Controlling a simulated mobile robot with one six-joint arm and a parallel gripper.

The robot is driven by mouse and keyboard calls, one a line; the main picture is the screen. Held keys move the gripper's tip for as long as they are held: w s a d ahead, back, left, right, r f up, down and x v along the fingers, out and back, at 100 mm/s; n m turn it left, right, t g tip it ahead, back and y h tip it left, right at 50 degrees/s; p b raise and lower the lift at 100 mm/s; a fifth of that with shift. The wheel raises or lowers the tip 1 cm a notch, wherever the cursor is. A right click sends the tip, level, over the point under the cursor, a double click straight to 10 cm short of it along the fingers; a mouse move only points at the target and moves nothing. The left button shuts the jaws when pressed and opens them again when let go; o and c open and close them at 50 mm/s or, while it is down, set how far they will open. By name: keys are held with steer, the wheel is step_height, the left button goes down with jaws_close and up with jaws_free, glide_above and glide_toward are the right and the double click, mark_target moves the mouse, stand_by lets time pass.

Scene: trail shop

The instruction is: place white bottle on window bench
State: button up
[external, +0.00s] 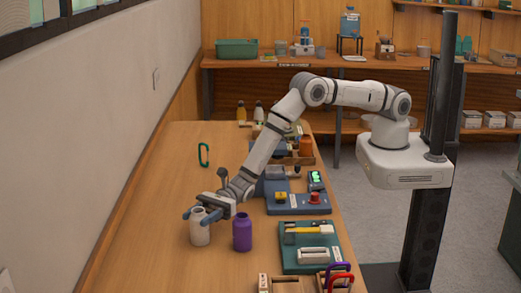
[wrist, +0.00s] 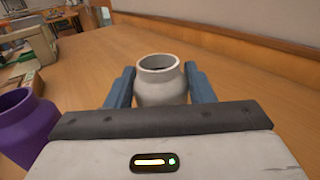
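The white bottle (external: 200,233) stands upright on the wooden bench (external: 165,190), near its front end. In the wrist view the open-mouthed white bottle (wrist: 161,82) sits between the two blue fingers of my gripper (wrist: 161,92). In the external view my gripper (external: 204,212) is at the bottle's upper part, with a finger on either side. The fingers are very close to its sides; I cannot tell whether they press on it. The bottle's lower part is hidden in the wrist view.
A purple bottle (external: 242,232) stands just right of the white one; it also shows in the wrist view (wrist: 25,128). A blue device (external: 290,203) and a green tray of tools (external: 309,247) line the right edge. A green carabiner (external: 204,155) lies farther back. The bench's left side is mostly clear.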

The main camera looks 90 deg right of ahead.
steer(key=o, duration=0.4)
steer(key=shift+o, duration=0.2)
steer(key=shift+r+p, duration=0.2)
steer(key=shift+p, duration=0.1)
steer(key=shift+s+d, duration=0.2)
steer(key=shift+d, duration=0.15)
steer(key=shift+s+d+r+p, duration=0.2)
steer(key=shift+s+d, duration=0.15)
steer(key=shift+d, duration=0.15)
steer(key=shift+s+d+r+p, duration=0.2)
steer(key=shift+s+d, duration=0.15)
steer(key=shift+d, duration=0.15)
step_height(320, 180, up, 6)
steer(key=shift+a, duration=0.1)
